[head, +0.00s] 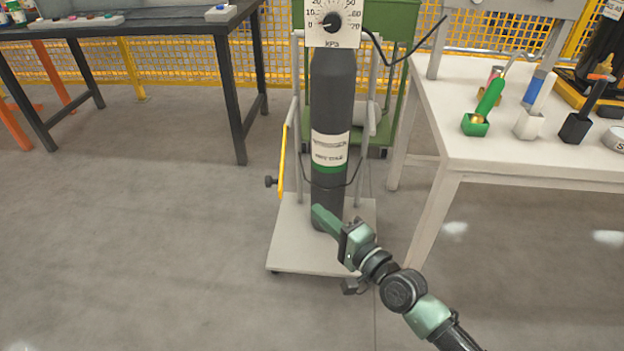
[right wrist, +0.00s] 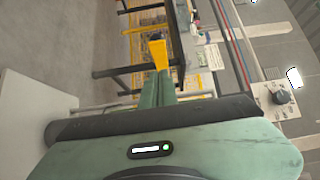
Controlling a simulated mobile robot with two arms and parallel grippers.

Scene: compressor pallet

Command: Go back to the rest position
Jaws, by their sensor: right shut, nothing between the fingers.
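My right gripper (head: 322,217) shows in the head view in front of the lower part of a dark gas cylinder (head: 330,105). Its green fingers are closed together and hold nothing. I cannot tell from this view whether they touch the cylinder. In the right wrist view the shut fingers (right wrist: 158,92) point toward a yellow piece beyond them. My left gripper is not in view.
The cylinder stands on a wheeled pallet cart (head: 300,255) with a pressure gauge (head: 333,22) above it. A white table (head: 480,150) with several tools stands at right. A dark workbench (head: 130,28) stands at left. The floor (head: 130,250) at left is clear.

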